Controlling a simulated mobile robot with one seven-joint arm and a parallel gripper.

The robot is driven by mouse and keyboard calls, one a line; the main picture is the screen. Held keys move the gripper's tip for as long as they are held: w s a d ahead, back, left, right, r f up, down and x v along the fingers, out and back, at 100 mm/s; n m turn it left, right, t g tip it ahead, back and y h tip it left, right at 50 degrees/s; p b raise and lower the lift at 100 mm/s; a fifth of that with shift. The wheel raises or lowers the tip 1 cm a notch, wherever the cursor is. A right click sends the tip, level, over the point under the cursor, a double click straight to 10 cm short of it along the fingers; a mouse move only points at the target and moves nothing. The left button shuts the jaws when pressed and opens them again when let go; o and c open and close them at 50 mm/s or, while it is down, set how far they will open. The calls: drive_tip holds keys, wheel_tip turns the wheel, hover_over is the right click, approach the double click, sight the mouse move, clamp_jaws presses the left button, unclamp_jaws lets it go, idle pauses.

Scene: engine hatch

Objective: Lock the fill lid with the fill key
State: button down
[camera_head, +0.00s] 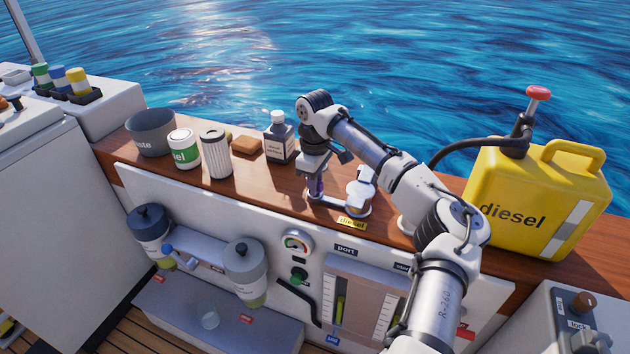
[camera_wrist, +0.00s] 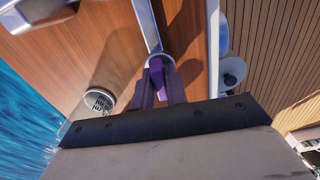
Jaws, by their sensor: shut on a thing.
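My gripper (camera_head: 316,192) points down over the wooden ledge and is shut on a purple-handled thing, probably the fill key. The purple part (camera_wrist: 163,76) sits between the fingers in the wrist view. A silver bar (camera_wrist: 146,25) runs from beside it to the top of the wrist view; I cannot tell whether it belongs to the key. In the head view the chrome and white diesel fill fitting (camera_head: 358,199) stands just right of my gripper, behind the yellow diesel label (camera_head: 351,223). The lid's exact position and the key's lower end are unclear.
A dark bottle (camera_head: 281,141), a sponge (camera_head: 246,145), a white filter (camera_head: 215,153), a green-labelled can (camera_head: 184,149) and a grey waste pot (camera_head: 151,132) line the ledge to the left. A yellow diesel can (camera_head: 535,205) stands right. Water lies beyond.

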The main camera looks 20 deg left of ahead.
drive_tip(key=m+p, duration=0.4)
drive_tip(key=p, duration=0.1)
drive_tip(key=shift+r+m, duration=0.25)
drive_tip(key=shift+m, duration=0.05)
drive_tip(key=m+p, duration=0.5)
drive_tip(key=p, duration=0.1)
drive_tip(key=shift+s, duration=0.1)
drive_tip(key=m+p, duration=0.4)
drive_tip(key=shift+f+m+p, duration=0.15)
drive_tip(key=shift+m+p, duration=0.4)
drive_tip(key=shift+m, duration=0.4)
drive_tip(key=shift+f+m+p, duration=0.1)
drive_tip(key=shift+m+p, duration=0.45)
drive_tip(key=shift+m, duration=0.4)
drive_tip(key=c, duration=1.4)
unclamp_jaws()
drive_tip(key=shift+r, duration=0.1)
